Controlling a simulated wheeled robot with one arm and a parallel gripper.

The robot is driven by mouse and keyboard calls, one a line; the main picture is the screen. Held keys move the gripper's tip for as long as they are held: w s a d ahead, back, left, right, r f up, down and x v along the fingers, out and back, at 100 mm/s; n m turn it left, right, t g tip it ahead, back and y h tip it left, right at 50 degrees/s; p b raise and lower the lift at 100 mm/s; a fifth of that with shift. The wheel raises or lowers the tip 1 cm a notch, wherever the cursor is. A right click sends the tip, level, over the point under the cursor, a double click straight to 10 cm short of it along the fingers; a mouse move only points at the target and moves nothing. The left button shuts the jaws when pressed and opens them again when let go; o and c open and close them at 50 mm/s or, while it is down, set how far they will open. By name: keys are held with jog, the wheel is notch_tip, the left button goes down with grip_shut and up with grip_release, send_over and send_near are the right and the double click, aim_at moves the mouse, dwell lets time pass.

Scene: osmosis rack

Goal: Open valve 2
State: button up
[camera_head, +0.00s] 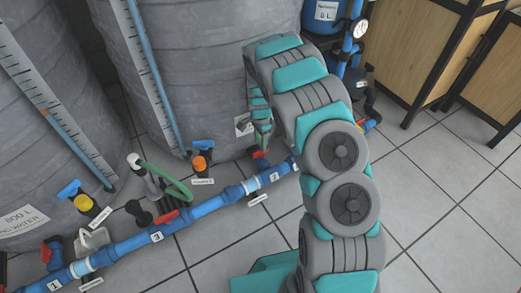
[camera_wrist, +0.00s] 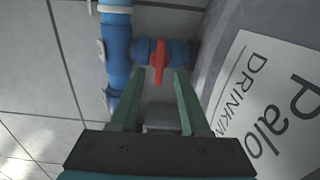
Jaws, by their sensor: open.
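The blue pipe (camera_head: 210,205) runs along the floor, with number labels 1, 3 and 2 on it. A red valve handle (camera_head: 261,154) shows beside the label 2 (camera_head: 276,177), just below my gripper (camera_head: 263,140). In the wrist view a red handle (camera_wrist: 158,60) sits on a short blue branch (camera_wrist: 180,52) off the pipe (camera_wrist: 117,45). My gripper (camera_wrist: 159,80) is open, its two green fingers pointing at the handle, one on each side of its lower end. Whether the fingers touch the handle cannot be told. My arm hides part of the pipe's right end.
Large grey tanks (camera_head: 205,60) stand behind the pipe. Other red handles (camera_head: 167,217), an orange-and-blue tap (camera_head: 200,160) and a green hose (camera_head: 175,188) are to the left. A blue vessel (camera_head: 322,12) with a gauge (camera_head: 360,28) and wooden cabinets (camera_head: 420,50) stand at the back right. Tiled floor (camera_head: 430,230) is clear at right.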

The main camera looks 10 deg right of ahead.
aim_at(260, 153)
notch_tip(260, 153, down, 5)
jog(key=shift+r, duration=0.1)
grip_shut()
dwell(0.4)
